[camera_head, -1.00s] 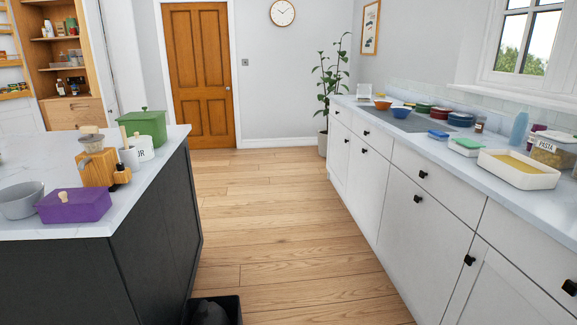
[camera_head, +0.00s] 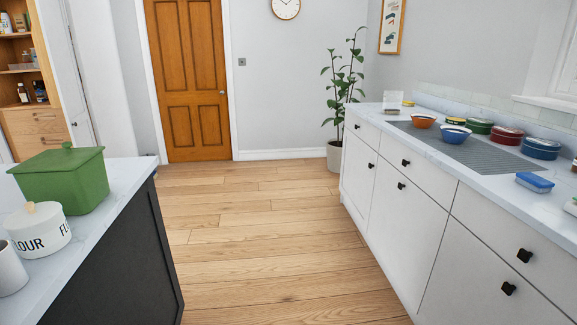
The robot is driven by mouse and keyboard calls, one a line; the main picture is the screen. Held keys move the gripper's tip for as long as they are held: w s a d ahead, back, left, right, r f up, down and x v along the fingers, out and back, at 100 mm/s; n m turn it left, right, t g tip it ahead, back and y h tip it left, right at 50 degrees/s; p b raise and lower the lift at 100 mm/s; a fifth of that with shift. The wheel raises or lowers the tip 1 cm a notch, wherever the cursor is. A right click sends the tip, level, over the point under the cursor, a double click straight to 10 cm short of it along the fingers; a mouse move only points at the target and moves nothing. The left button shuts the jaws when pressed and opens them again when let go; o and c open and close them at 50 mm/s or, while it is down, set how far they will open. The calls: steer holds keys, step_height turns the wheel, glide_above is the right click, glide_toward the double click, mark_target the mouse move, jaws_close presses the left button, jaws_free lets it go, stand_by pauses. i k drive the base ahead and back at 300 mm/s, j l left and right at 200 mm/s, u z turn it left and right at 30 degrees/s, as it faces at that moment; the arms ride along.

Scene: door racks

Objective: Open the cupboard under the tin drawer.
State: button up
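A run of white base units stands along the right, each with a drawer above a cupboard door and black knobs. The nearest drawer (camera_head: 500,240) and the cupboard door below it (camera_head: 465,288) are cut by the frame edge. Further back are a middle drawer (camera_head: 425,172) over a cupboard door (camera_head: 408,215), and a far drawer (camera_head: 365,130) over a cupboard door (camera_head: 357,180). All look shut. No drawer shows its contents, so I cannot tell which is the tin drawer. My gripper is not in view.
The wooden floor (camera_head: 255,240) between the units and the dark island (camera_head: 120,260) is clear. A potted plant (camera_head: 345,95) stands past the units' far end. Bowls and several round tins (camera_head: 508,138) sit on the right worktop; a green box (camera_head: 65,180) is on the island.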

mark_target(359, 161)
steer(key=i, duration=2.25)
steer(key=i+j, duration=0.1)
steer(key=i, duration=2.1)
steer(key=l+z, duration=0.05)
steer(key=l, duration=0.05)
